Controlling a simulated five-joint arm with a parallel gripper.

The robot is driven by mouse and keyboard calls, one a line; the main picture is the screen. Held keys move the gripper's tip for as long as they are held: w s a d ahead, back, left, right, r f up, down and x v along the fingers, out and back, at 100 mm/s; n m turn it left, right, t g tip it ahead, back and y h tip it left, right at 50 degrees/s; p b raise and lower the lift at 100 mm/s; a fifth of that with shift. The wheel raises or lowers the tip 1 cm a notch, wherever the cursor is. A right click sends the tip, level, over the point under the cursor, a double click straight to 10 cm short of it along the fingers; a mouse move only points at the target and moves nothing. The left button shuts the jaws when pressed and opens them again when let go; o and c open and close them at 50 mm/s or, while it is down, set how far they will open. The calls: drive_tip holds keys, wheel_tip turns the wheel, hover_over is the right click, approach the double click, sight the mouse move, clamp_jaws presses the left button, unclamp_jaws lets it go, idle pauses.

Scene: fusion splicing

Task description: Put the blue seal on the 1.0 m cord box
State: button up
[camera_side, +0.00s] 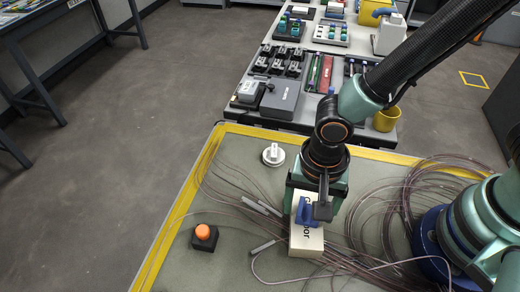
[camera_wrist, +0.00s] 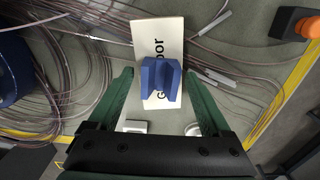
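A cream box (camera_side: 306,240) lies on the green-grey mat under my gripper. It also shows in the wrist view (camera_wrist: 158,32), with dark lettering partly covered, so I cannot read the full label. The blue seal (camera_side: 307,212), a notched block, appears to rest on the box's top face. In the wrist view the seal (camera_wrist: 160,80) lies between my fingers, with a gap on each side. My gripper (camera_side: 319,207) is open and points down over the box. Its two green fingers (camera_wrist: 160,73) are spread around the seal without visibly touching it.
Thin brown cables (camera_side: 390,215) loop over the mat on both sides of the box, with grey sleeves (camera_side: 262,248) among them. A black block with an orange button (camera_side: 204,237) stands at left, a white knob (camera_side: 273,154) behind. A crowded bench (camera_side: 290,115) is beyond.

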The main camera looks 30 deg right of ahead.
sight(308, 214)
drive_tip(key=shift+r, duration=0.1)
wheel_tip(308, 214, up, 12)
drive_tip(key=w+d+r+n+t, duration=0.2)
drive_tip(key=d+n, duration=0.1)
drive_tip(key=d, duration=0.4)
drive_tip(key=w+d+r+n+t, duration=0.1)
drive_tip(key=w+d+r+n, duration=0.2)
drive_tip(key=d, duration=0.5)
drive_tip(key=w+d+r+n+t, duration=0.2)
drive_tip(key=d+r+n, duration=0.1)
drive_tip(key=d, duration=0.4)
drive_tip(key=shift+w+d+t, duration=0.2)
drive_tip(key=shift+w+t, duration=0.1)
